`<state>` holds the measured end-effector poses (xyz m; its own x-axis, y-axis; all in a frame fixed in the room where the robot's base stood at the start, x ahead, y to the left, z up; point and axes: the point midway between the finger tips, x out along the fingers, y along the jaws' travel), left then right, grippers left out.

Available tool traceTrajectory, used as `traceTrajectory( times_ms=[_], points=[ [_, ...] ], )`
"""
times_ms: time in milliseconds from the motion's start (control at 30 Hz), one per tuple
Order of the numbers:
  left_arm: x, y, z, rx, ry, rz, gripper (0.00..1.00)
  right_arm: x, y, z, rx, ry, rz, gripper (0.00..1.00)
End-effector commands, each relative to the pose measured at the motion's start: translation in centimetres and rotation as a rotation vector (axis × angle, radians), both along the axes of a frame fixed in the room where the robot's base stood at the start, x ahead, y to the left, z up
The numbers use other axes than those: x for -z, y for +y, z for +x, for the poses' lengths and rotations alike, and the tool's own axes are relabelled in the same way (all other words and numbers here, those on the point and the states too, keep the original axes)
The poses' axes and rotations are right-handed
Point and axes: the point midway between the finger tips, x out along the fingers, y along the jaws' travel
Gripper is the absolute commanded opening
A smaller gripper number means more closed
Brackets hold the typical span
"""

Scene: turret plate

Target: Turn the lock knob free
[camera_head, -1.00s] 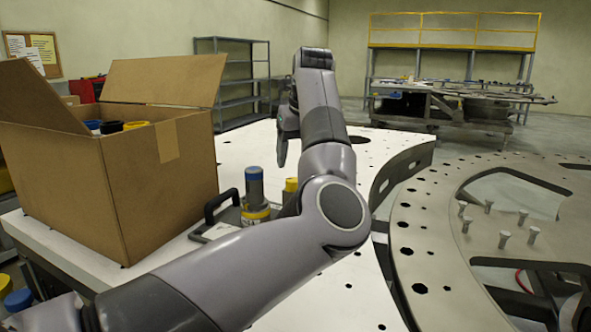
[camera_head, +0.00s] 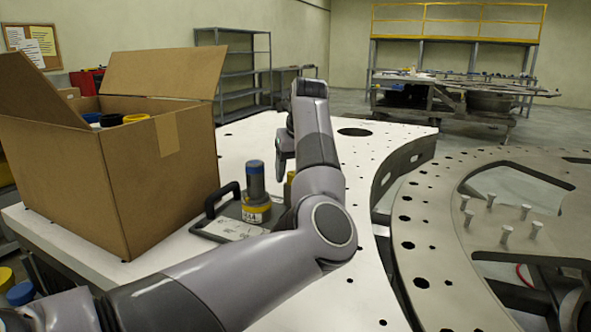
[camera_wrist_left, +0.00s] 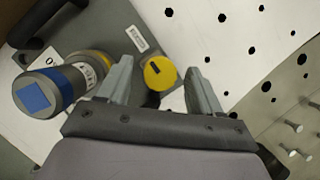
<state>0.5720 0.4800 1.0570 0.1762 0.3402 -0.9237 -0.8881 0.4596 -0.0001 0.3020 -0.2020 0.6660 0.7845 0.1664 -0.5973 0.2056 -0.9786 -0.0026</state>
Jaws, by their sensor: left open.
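The yellow round knob (camera_wrist_left: 160,73) with a dark slot on top lies between the open fingers of my left gripper (camera_wrist_left: 158,70) in the left wrist view. I cannot tell whether the fingers touch it. In the head view only a sliver of the yellow knob (camera_head: 291,177) shows behind my left arm. My left gripper (camera_head: 281,152) points down above the fixture there. The grey fixture plate (camera_head: 228,225) has a black handle and carries a grey cylinder (camera_head: 255,182) with a blue top and yellow ring. My right gripper is not in view.
An open cardboard box (camera_head: 165,190) with round items stands on the white table (camera_head: 330,300) to the left. A large grey ring plate (camera_head: 415,240) with upright bolts lies to the right. The table's middle is mostly clear, with holes. Shelves and a workbench stand far behind.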

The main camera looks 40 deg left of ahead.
Motion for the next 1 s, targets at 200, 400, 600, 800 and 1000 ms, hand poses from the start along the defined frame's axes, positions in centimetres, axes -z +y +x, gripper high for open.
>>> traceTrajectory(
  times_ms=[200,400,600,800,1000],
  points=[
    [0.0,0.0,0.0,0.000,0.000,0.000,0.09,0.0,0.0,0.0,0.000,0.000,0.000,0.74],
    [-0.1,0.0,0.0,-0.009,0.001,-0.001,0.09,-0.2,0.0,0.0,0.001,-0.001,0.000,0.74],
    [-0.3,-0.1,0.0,-0.071,0.002,-0.001,0.09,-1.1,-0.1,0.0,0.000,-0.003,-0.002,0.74],
    [-0.5,-0.1,0.2,-0.202,0.002,-0.001,0.09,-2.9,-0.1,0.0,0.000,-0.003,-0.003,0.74],
    [-0.5,-0.1,0.2,-0.360,0.003,-0.001,0.09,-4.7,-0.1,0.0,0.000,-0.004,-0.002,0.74]
  ],
)
